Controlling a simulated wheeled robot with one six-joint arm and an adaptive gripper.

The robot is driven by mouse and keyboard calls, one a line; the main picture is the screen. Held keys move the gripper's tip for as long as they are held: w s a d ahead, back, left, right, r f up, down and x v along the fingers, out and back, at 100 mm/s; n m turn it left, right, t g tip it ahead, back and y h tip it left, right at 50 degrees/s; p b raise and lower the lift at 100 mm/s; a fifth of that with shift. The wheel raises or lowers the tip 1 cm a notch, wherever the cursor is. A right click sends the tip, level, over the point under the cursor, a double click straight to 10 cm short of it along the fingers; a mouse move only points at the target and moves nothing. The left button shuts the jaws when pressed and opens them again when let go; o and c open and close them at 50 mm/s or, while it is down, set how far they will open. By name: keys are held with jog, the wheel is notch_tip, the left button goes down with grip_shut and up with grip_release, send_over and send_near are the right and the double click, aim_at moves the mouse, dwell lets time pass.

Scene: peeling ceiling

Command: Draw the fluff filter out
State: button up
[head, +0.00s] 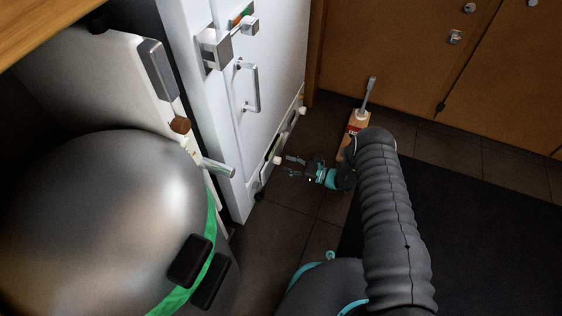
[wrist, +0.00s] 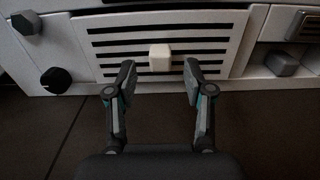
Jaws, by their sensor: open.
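A pale slatted panel (wrist: 110,42) with dark slots fills the upper middle of the wrist view, low on a white appliance (head: 223,110). A cream square knob (wrist: 160,57) stands out from its middle. I cannot tell for certain whether this panel is the fluff filter or its cover. My gripper (wrist: 159,74) is open and empty, one finger on each side below the knob, which shows in the gap between the fingertips. I cannot tell whether a finger touches anything. In the head view my gripper (head: 291,166) is low in front of the appliance, near a pale knob (head: 277,160).
A dark round knob (wrist: 55,80) is left of the panel. A grey block knob (wrist: 283,64) sits in a recess at right. A board with an upright handle (head: 358,122) stands beyond my arm. Brown cabinets (head: 400,60) close the back. A dark mat (head: 480,220) lies right.

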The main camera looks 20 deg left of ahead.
jog(key=shift+w+a, duration=0.15)
jog(key=shift+a, duration=1.6)
grip_shut()
